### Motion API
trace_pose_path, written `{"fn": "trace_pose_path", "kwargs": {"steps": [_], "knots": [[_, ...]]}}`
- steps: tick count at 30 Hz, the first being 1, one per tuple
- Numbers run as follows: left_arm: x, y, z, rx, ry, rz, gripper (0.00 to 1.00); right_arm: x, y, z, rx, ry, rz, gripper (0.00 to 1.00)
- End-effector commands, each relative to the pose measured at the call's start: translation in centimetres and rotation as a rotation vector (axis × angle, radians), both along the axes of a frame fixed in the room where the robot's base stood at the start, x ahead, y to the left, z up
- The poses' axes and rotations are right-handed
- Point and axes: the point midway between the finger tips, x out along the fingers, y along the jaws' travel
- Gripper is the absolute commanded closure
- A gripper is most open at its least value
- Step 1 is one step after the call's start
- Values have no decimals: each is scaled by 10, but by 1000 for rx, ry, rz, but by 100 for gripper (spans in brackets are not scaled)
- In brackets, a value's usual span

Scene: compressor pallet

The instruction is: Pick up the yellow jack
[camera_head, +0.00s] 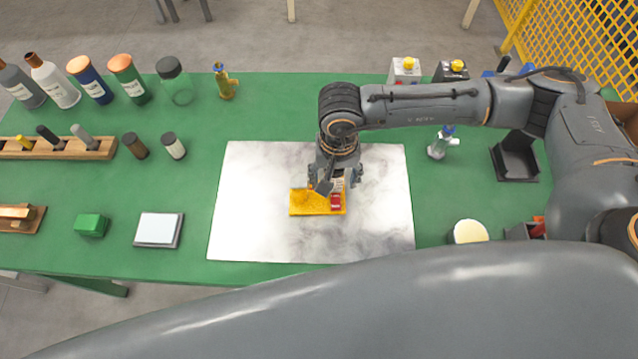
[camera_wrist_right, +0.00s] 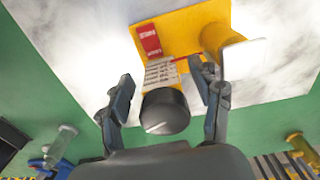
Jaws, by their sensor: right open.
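In the right wrist view the jack (camera_wrist_right: 190,25) shows a flat yellow base, a yellow cylinder, a red label and a white printed label. A round black part stands between my fingers there. My right gripper (camera_head: 336,180) is right above the jack, pointing down, and partly hides it. In the wrist view the right gripper (camera_wrist_right: 165,80) has its fingers apart, on either side of the white label and black part. I cannot tell whether they touch. My left gripper is not in view.
Several bottles (camera_head: 90,82) and a wooden rack (camera_head: 75,150) stand on the left of the green table. A green block (camera_head: 92,225) and a white-topped square (camera_head: 158,229) sit nearer. A small spray bottle (camera_head: 440,142) and a black holder (camera_head: 515,160) are on the right. The plate is otherwise clear.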

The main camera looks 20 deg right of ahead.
Motion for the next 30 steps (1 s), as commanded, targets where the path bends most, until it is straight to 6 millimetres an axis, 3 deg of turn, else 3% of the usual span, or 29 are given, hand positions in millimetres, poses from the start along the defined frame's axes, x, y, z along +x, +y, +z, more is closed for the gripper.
{"fn": "trace_pose_path", "kwargs": {"steps": [1, 6, 14, 23, 30], "knots": [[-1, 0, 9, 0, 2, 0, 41, -2, 1, -4, -1, 4, 1, 36], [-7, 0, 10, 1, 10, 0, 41, -1, 1, -24, -1, 2, 0, 36], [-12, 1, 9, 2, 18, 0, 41, 0, 1, -28, 0, -1, 1, 36], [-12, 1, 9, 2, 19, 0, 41, 0, 1, -27, 0, 0, 1, 97], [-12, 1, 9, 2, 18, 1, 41, 1, 1, -26, 1, -2, 0, 100]]}}
